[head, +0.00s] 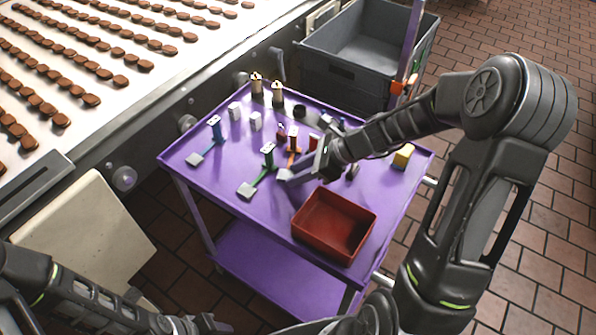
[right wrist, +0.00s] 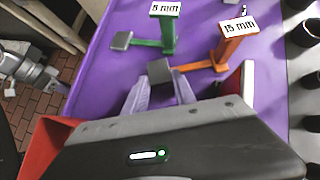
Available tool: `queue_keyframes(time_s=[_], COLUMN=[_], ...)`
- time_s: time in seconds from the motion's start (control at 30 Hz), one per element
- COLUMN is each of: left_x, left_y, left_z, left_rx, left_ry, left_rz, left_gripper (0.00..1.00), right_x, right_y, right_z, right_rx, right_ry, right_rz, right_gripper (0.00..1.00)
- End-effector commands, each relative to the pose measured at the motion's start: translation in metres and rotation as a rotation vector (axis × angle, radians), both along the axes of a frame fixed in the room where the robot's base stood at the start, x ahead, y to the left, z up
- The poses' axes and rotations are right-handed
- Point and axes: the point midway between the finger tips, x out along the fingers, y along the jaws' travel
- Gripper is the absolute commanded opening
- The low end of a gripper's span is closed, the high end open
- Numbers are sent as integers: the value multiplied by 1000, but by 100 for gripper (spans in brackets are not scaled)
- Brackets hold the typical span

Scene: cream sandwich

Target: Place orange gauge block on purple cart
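The orange gauge block (right wrist: 236,46), with a white "15 mm" label, stands on the purple cart (head: 225,175). It also shows in the head view (head: 293,151), partly hidden by my right gripper. A grey pad (right wrist: 160,71) is at the near end of its orange foot. My right gripper (right wrist: 161,85) is open. Its two pale fingers point at the pad, with the pad's near end between or just beyond their tips. Whether they touch it is unclear. My left gripper (head: 205,324) is low at the bottom of the head view, away from the cart top; its opening is unclear.
A red bin (head: 312,226) sits at the cart's near edge. A yellow block (head: 403,156) is at right. Small white blocks and cylinders stand behind. A grey crate (head: 340,76) is beyond.

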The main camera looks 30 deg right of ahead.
Motion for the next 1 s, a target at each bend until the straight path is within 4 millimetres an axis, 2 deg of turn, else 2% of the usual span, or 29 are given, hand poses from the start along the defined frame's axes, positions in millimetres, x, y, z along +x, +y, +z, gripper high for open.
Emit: queue_keyframes(time_s=[0.03, 0.23, 0.63, 0.77, 1.0], left_x=[0, 0, 0, 0, -1], left_y=[0, 0, 0, 0, 0], left_z=[0, 0, 2, 3, 4], left_rx=[0, 0, 1, 1, 1], left_ry=[0, 0, 1, 1, 1], left_rz=[0, 0, 0, 0, 1], left_gripper=[42, 42, 42, 42, 42], right_x=[0, 0, -2, -8, -29], right_y=[0, 0, -3, -13, -41], right_z=[0, 0, 7, 19, 53], right_rx=[0, 0, -1, -2, -3], right_ry=[0, 0, -1, -2, -4], right_rz=[0, 0, 0, -1, -4], right_gripper=[36, 52, 52, 52, 52])
